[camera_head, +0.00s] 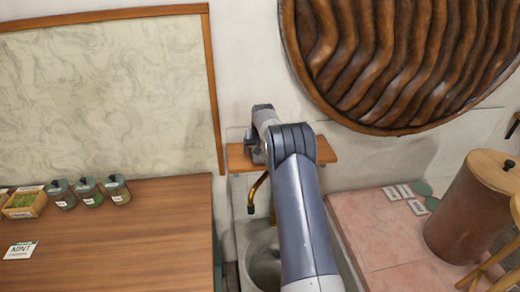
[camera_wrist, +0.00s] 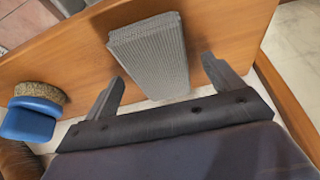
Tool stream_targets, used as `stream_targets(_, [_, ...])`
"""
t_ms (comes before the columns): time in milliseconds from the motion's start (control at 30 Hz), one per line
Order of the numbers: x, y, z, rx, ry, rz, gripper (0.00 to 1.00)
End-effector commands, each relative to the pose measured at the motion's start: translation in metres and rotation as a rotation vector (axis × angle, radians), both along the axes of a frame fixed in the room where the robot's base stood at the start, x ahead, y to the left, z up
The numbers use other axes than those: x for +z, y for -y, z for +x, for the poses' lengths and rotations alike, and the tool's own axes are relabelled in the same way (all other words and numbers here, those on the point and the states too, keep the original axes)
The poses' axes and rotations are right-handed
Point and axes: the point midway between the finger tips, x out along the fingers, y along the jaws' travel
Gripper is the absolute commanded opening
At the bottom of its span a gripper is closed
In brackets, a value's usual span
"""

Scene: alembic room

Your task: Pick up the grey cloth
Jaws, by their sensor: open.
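The grey cloth (camera_wrist: 150,52) is a folded, ribbed grey block lying on a wooden shelf (camera_wrist: 225,35) in the wrist view. My gripper (camera_wrist: 162,70) is open, with one dark finger to each side of the cloth's near end. The fingers appear apart from the cloth, with nothing held between them. In the head view my arm reaches to the small wooden shelf (camera_head: 326,152) on the wall. The cloth and the fingertips cannot be made out there, as my arm covers most of that spot.
A blue brush or sponge with a brown top (camera_wrist: 32,115) lies left of the cloth. Below the shelf are a brass tap (camera_head: 256,190) and a basin (camera_head: 262,250). A wooden counter (camera_head: 130,235) with jars (camera_head: 90,192) is at left, a tiled counter (camera_head: 375,235) at right.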

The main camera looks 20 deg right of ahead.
Motion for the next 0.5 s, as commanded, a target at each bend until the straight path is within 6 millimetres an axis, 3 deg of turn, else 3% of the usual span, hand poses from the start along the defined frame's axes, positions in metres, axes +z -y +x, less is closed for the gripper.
stream_targets(333, [-0.006, 0.001, 0.0023, 0.0, 0.001, 0.0, 0.87])
stream_targets(500, [-0.0059, 0.001, 0.0023, 0.0, 0.001, 0.0, 0.73])
